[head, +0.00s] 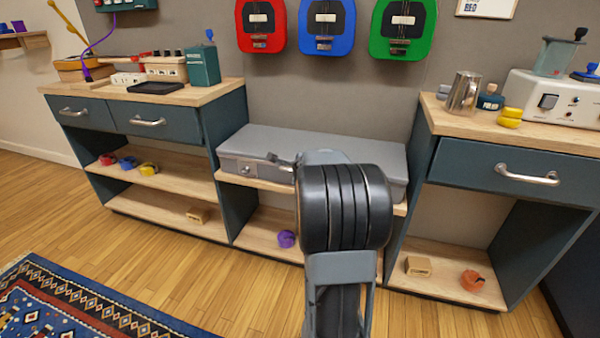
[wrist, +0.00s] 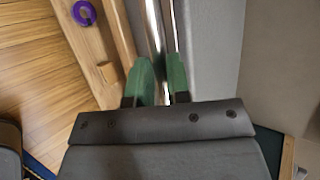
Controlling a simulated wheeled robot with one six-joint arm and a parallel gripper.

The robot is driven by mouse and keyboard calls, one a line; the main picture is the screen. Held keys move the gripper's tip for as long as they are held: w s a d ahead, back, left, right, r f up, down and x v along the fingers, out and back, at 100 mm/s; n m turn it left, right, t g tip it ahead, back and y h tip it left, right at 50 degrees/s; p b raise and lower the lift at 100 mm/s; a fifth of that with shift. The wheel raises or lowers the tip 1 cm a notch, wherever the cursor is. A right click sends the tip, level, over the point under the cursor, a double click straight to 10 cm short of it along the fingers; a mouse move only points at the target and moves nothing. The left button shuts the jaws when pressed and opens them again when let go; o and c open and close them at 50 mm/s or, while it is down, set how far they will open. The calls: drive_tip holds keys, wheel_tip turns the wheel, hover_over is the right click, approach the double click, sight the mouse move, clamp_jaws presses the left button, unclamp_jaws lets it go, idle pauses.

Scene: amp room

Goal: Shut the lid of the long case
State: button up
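The long grey case (head: 350,150) lies on the middle shelf between two dark cabinets. Its lid looks flat and level on top in the head view; whether a narrow gap is left at the front is hidden by my arm. In the wrist view the case (wrist: 212,40) is a grey surface on the right, with shiny metal strips along its edge. My gripper (wrist: 162,82) has two green fingertips at that edge, a narrow gap between them with a strip showing in it. Whether they touch or pinch it, I cannot tell. The head view hides the fingertips behind my wrist.
A purple ring (head: 286,239) lies on the lower shelf below the case. A left cabinet (head: 180,145) and a right cabinet (head: 470,172) flank the case closely. Red, blue and green boxes (head: 325,25) hang on the wall above.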

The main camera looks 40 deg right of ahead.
drive_tip(key=shift+o, duration=0.7)
drive_tip(key=shift+s+f, duration=0.2)
drive_tip(key=shift+f, duration=0.9)
drive_tip(key=o, duration=0.3)
drive_tip(key=shift+w+a, duration=0.1)
drive_tip(key=shift+r, duration=0.2)
drive_tip(key=p+v, duration=0.6)
drive_tip(key=v, duration=0.7)
drive_tip(key=shift+r, duration=0.45)
